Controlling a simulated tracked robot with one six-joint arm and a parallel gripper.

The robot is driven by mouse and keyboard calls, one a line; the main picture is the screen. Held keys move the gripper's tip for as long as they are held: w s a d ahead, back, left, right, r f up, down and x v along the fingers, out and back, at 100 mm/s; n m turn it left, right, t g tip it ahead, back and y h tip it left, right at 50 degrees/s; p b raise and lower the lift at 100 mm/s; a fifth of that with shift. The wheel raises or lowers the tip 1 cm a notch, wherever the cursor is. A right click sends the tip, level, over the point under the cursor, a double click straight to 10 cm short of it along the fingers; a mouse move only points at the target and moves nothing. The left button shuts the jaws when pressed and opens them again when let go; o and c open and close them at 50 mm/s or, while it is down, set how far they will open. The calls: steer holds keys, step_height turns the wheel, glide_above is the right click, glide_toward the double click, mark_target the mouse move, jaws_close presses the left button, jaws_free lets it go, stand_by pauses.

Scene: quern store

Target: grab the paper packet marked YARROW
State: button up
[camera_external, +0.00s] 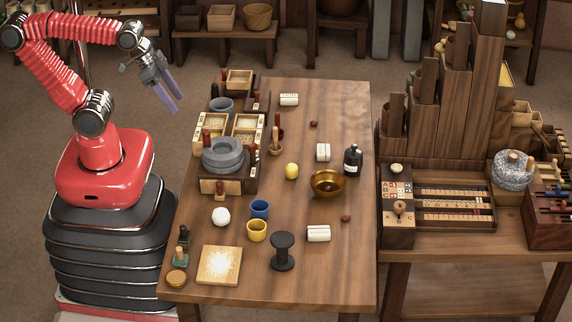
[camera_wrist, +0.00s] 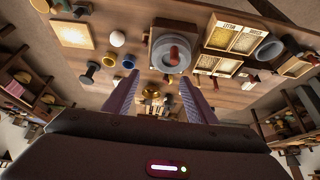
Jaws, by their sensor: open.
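Three small pale rolled packets lie on the wooden table in the external view. One packet (camera_external: 289,100) is near the far edge, another packet (camera_external: 323,152) is near the middle, and a third packet (camera_external: 318,233) is at the near right. Their marks are too small to read, so I cannot tell which says YARROW. My gripper (camera_external: 177,103) is raised left of the table's far end, apart from all three packets. Its two purple fingers also show spread in the wrist view (camera_wrist: 160,75), with nothing held between them. I cannot make out a packet clearly in the wrist view.
A grey quern stone (camera_external: 222,153) and seed boxes (camera_external: 246,127) fill the table's left side. A brass bowl (camera_external: 328,184), black bottle (camera_external: 353,161), yellow ball (camera_external: 292,171), black spool (camera_external: 283,251) and cups stand around the packets. The table's far right is clear.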

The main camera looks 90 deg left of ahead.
steer(key=shift+o, duration=0.8)
